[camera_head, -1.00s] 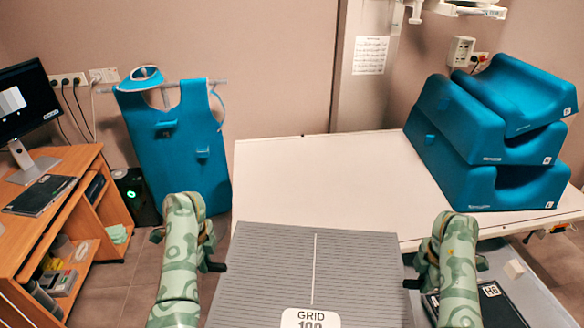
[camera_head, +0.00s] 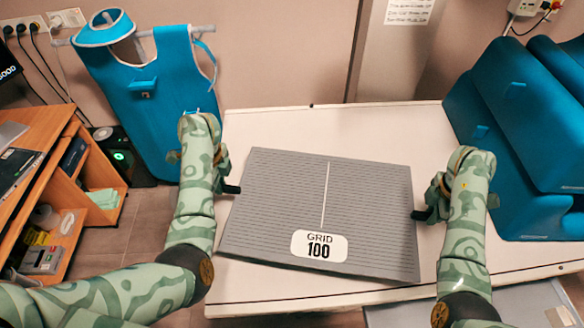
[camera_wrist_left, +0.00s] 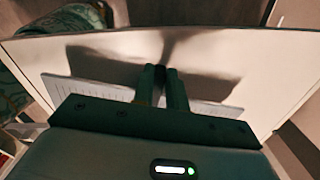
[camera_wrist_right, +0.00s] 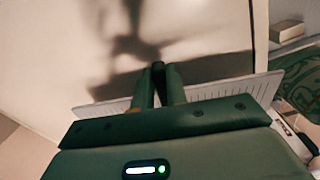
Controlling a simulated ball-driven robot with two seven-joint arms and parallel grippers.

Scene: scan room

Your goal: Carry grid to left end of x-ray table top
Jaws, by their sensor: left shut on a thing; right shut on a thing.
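The grid (camera_head: 275,215) is a grey lined panel with a white centre line and a "GRID 100" label. It lies level between my grippers, over the white x-ray table top (camera_head: 380,130), near the table's left end. My left gripper (camera_head: 234,188) is shut on the grid's left edge. My right gripper (camera_head: 418,215) is shut on its right edge. Both wrist views show the fingers closed on the edge, the left (camera_wrist_left: 160,88) and the right (camera_wrist_right: 160,85), with shadows on the white top. I cannot tell whether the grid touches the top.
Blue foam supports (camera_head: 520,120) are stacked on the table's right part. A blue lead apron (camera_head: 155,95) hangs behind the table's left end. A wooden desk (camera_head: 50,185) stands at the far left. The table top behind the grid is clear.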

